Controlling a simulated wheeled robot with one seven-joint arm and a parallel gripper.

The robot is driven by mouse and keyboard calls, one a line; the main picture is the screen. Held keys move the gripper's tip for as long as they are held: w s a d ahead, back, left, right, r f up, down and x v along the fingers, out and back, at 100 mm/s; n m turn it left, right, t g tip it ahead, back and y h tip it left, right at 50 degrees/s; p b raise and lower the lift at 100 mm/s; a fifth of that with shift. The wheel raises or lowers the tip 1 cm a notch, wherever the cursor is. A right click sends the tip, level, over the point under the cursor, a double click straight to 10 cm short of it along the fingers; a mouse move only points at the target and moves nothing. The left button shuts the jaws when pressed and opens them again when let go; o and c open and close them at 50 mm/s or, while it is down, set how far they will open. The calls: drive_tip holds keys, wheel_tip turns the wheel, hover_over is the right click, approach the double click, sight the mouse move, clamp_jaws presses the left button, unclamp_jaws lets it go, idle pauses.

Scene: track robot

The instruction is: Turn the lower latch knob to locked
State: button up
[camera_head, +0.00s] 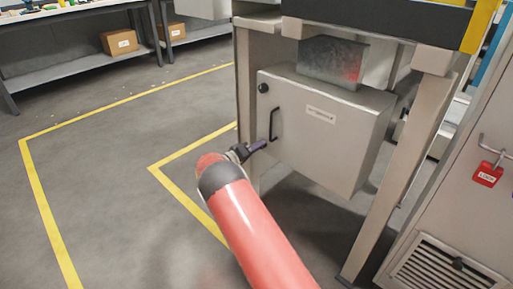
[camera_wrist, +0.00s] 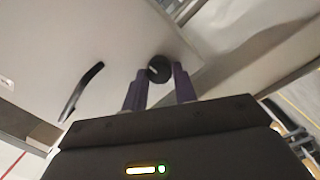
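The lower latch knob (camera_wrist: 159,68) is a round black knob with a pale mark, on the grey cabinet door in the wrist view. My gripper (camera_wrist: 160,74) has its two purple fingers apart, one on each side of the knob, with the tips at or just short of it. I cannot tell whether they touch it. In the head view my gripper (camera_head: 260,146) reaches the lower left of the cabinet door (camera_head: 310,145), and the lower knob is hidden there. A round black upper knob (camera_head: 263,88) shows near the door's top left corner.
A black bar handle (camera_head: 274,124) stands out between the two knobs; it also shows in the wrist view (camera_wrist: 82,91). A table leg (camera_head: 402,165) stands right of the cabinet. Open floor with yellow lines lies left.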

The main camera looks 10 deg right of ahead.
drive_tip(key=shift+c, duration=0.7)
drive_tip(key=shift+f+n+b, duration=0.1)
drive_tip(key=shift+n+b, duration=0.3)
drive_tip(key=shift+b, duration=0.05)
drive_tip(key=n+t+b, duration=0.1)
drive_tip(key=n, duration=0.8)
drive_tip(key=n+t+b, duration=0.1)
drive_tip(key=n, duration=0.7)
drive_tip(key=shift+s+f+n, duration=0.1)
drive_tip(key=shift+f+n, duration=0.05)
drive_tip(key=shift+n, duration=0.25)
drive_tip(key=o, duration=1)
